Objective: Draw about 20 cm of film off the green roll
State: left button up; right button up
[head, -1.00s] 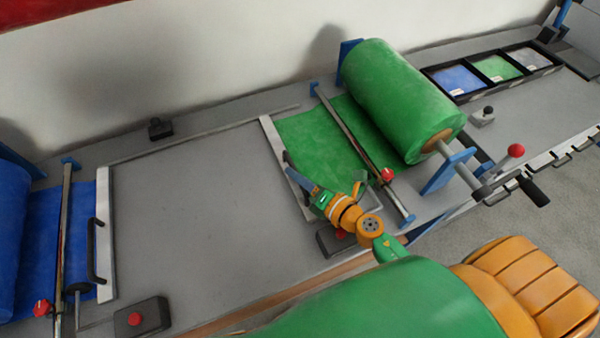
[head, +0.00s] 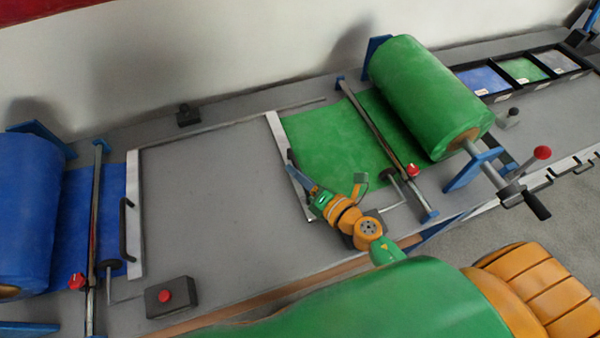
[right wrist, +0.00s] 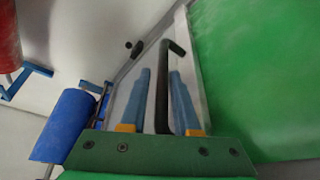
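The green roll (head: 425,95) lies on its stand at the right of the bench. Its green film (head: 335,145) runs left under a metal rod (head: 380,130) to a white bar (head: 277,140) at its free edge. My right gripper (head: 296,172) is at this bar. The film (right wrist: 260,80) lies to the right there. My left gripper is not in view.
A blue roll (head: 28,210) with its own bar (head: 135,220) is at the left. A red-button box (head: 170,297) sits at the front edge. The grey bench (head: 210,190) is clear between the two bars. A red-knobbed lever (head: 542,153) stands right of the green roll.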

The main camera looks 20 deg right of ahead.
jog(key=b+v, duration=0.1)
jog(key=v, duration=0.5)
jog(key=shift+s, duration=0.25)
jog(key=shift+s+d+r, duration=0.15)
jog(key=shift+s, duration=0.1)
